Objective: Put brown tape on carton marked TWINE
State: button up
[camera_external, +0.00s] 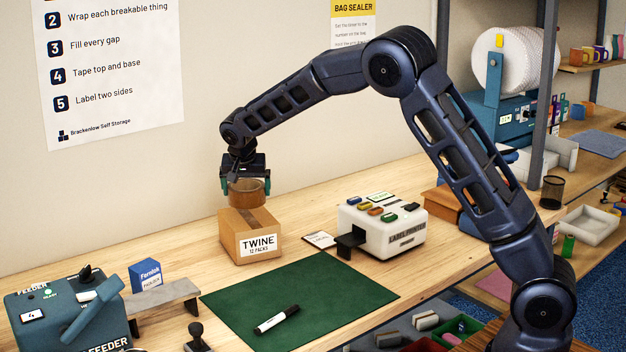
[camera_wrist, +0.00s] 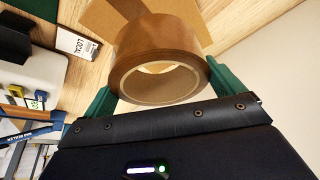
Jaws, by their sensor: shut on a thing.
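The brown tape (camera_external: 247,191) is a roll held between the fingers of my gripper (camera_external: 246,186). In the wrist view the brown tape (camera_wrist: 160,60) sits between the two green fingers of my gripper (camera_wrist: 160,85), its open ring facing the camera. The carton marked TWINE (camera_external: 251,240) stands on the bench below the roll, with a white label on its front and a brown strip along its top. Part of the carton (camera_wrist: 101,20) shows behind the roll in the wrist view. Whether the roll touches the carton top I cannot tell.
A green mat (camera_external: 300,297) with a marker (camera_external: 276,320) lies in front of the carton. A white label printer (camera_external: 383,227) stands to its right. A tape feeder (camera_external: 70,312), a blue box (camera_external: 147,275) and a stamp (camera_external: 197,337) are at the left.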

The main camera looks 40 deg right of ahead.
jog(key=shift+f, duration=2.1)
jog(key=shift+f, duration=0.15)
jog(key=o, duration=0.7)
